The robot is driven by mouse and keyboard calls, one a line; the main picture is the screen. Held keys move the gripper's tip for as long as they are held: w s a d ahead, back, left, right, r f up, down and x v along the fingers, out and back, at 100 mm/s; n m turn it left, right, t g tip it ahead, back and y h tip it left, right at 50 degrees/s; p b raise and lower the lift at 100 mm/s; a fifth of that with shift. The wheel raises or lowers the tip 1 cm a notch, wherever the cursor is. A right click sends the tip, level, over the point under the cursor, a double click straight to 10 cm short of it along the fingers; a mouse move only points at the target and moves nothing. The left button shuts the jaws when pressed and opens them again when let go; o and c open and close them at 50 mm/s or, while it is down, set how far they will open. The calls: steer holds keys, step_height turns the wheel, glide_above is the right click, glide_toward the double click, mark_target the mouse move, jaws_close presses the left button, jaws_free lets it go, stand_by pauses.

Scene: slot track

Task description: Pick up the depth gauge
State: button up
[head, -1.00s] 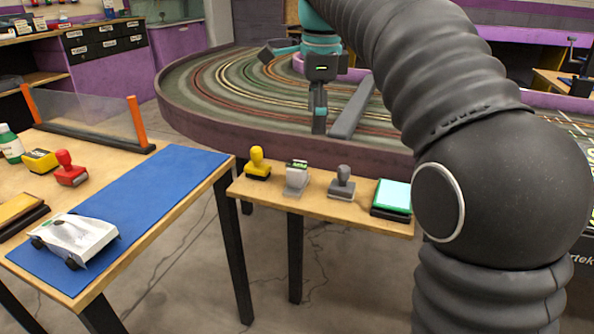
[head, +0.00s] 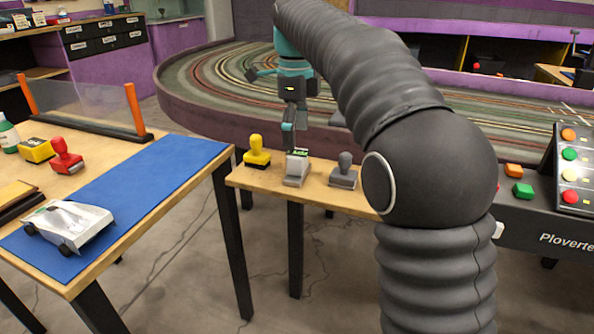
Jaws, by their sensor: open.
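The likely depth gauge (head: 297,168) is a small grey and white block with a green display on top. It stands upright on the small wooden table, between a yellow stamp and a grey stamp. My gripper (head: 289,142) points down just above and behind it, a little to its left. It is open and empty. The fingers show nearly edge-on, so I cannot tell whether they touch the gauge.
The yellow stamp (head: 256,152) and grey stamp (head: 344,172) stand close on either side. A blue mat (head: 150,180) with a white car (head: 70,225) lies on the left table. A button panel (head: 570,165) stands at right.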

mark_target(298, 153)
steer(key=shift+s+d+f+b, duration=0.15)
steer(key=shift+f+b, duration=0.15)
steer(key=shift+f, duration=0.6)
steer(key=shift+s+f+b, duration=0.15)
steer(key=shift+f+b, duration=0.15)
steer(key=shift+f, duration=0.55)
steer(key=shift+s+d+f+b, duration=0.15)
steer(key=shift+f+b, duration=0.15)
steer(key=shift+f, duration=0.6)
steer(key=shift+a, duration=0.1)
steer(key=c, duration=1.3)
